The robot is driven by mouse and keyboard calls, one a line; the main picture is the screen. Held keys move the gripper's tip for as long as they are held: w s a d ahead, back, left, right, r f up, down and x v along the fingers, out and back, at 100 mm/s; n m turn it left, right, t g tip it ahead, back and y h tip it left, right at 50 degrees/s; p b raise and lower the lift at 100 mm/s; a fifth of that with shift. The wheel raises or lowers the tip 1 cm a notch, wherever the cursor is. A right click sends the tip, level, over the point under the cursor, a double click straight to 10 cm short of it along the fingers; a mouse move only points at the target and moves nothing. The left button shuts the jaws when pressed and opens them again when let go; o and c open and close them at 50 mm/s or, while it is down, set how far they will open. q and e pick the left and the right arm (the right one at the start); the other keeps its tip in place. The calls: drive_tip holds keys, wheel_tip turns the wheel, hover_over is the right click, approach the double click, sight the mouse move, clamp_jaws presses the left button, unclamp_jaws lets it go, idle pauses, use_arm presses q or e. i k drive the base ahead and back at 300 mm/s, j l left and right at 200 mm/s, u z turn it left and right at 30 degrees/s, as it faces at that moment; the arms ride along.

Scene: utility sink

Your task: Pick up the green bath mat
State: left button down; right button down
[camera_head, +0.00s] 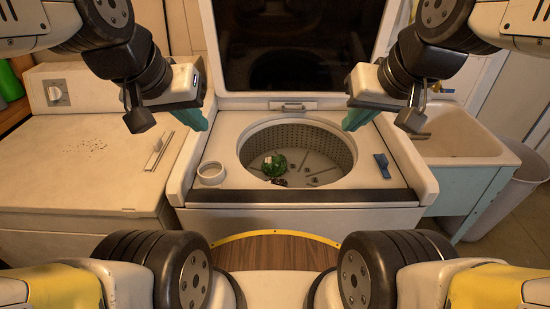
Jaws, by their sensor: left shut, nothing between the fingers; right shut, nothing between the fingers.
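A small dark-green crumpled thing, seemingly the green bath mat (274,166), lies inside the round drum of the top-loading washer (400,180), left of the drum's middle. Its full shape is too small to tell. My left gripper (199,121) has teal fingers and is shut and empty above the washer's left side, up and left of the green thing. My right gripper (352,121) is shut and empty near the drum's upper right rim. Both grippers are apart from the green thing.
The washer's dark lid (295,45) stands open behind the drum. A white ring-shaped object (210,174) and a blue object (382,166) sit on the washer's top. A white appliance (80,165) stands left; a utility sink (460,145) and a bin (510,195) stand right.

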sight(273, 166)
drive_tip(key=l+u, duration=0.2)
drive_tip(key=u, duration=0.2)
drive_tip(key=l+u, duration=0.25)
drive_tip(key=u, duration=0.15)
drive_tip(key=l+u, duration=0.2)
drive_tip(key=u, duration=0.25)
